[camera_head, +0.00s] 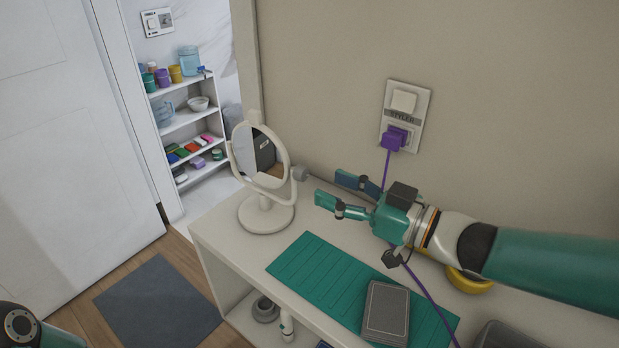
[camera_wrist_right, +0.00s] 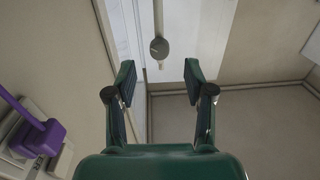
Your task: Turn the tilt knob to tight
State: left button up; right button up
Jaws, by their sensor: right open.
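A white round mirror (camera_head: 257,154) on a round base stands at the left end of the white counter. Its grey tilt knob (camera_head: 300,173) sticks out from the right side of the frame. My right gripper (camera_head: 328,188) is open and empty, just right of the knob and apart from it, with its fingers pointing left toward it. In the right wrist view the knob (camera_wrist_right: 159,48) appears beyond and between the fingertips of the gripper (camera_wrist_right: 160,72). Any tight marking is too small to read. My left gripper is not in view.
A teal mat (camera_head: 310,262) with a grey box (camera_head: 386,312) lies on the counter (camera_head: 215,237). A purple plug (camera_head: 394,139) sits in the wall outlet, its cord hanging behind my right gripper. A yellow round item (camera_head: 468,282) is partly hidden under my right arm.

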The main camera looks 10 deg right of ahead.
aim_at(305, 177)
jog(key=shift+x, duration=2.55)
